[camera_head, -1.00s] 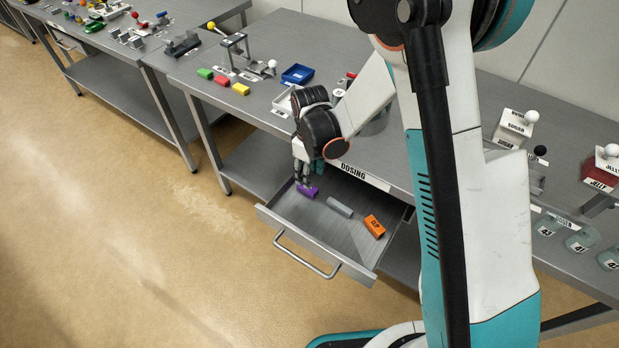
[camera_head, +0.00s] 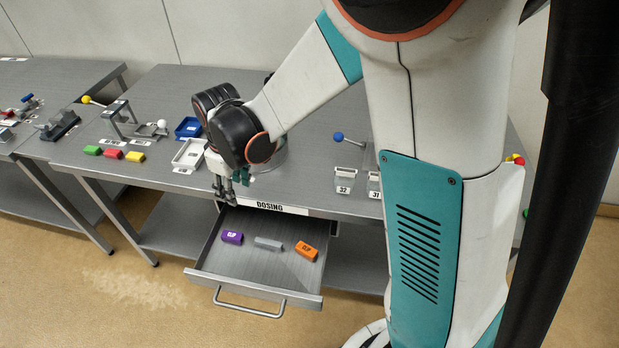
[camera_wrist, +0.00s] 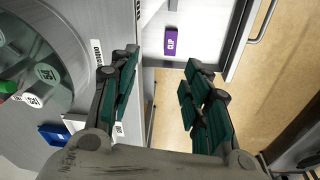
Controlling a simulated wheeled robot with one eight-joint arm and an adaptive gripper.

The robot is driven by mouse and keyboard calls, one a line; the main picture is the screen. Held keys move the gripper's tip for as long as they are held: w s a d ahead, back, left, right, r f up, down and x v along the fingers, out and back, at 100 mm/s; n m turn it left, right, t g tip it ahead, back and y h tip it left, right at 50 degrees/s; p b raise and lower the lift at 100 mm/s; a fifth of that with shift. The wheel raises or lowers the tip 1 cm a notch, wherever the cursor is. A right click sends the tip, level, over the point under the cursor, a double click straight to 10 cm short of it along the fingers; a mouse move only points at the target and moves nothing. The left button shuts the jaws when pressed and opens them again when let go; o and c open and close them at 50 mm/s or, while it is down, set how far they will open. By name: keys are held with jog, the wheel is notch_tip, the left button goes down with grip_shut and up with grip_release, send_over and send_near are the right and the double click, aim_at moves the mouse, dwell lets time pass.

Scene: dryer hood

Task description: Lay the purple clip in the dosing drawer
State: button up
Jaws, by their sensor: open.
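The purple clip (camera_head: 232,237) lies flat inside the open dosing drawer (camera_head: 243,279), on its left side near the back. It also shows in the wrist view (camera_wrist: 171,42), resting on the drawer floor with its label up. My gripper (camera_head: 226,198) is at the back left of the drawer, apart from the clip and higher than it. In the wrist view its green-padded fingers (camera_wrist: 160,95) are spread wide with nothing between them.
A grey block (camera_head: 268,243) and an orange clip (camera_head: 306,251) lie in the same drawer. A white tray (camera_head: 189,153) and a blue tray (camera_head: 188,127) stand on the tabletop. Red, yellow and green blocks (camera_head: 113,154) sit further left. The floor before the drawer is clear.

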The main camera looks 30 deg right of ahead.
jog(key=s+d+r+m+t, duration=0.3)
jog(key=s+d+r, duration=0.3)
jog(key=s, duration=0.3)
jog(key=s+d+r+m+t, duration=0.2)
jog(key=s+d+r+m, duration=0.3)
jog(key=s+r, duration=0.3)
jog(key=shift+s+d+r+t, duration=0.25)
jog(key=shift+s+d+t, duration=0.2)
jog(key=shift+s, duration=0.3)
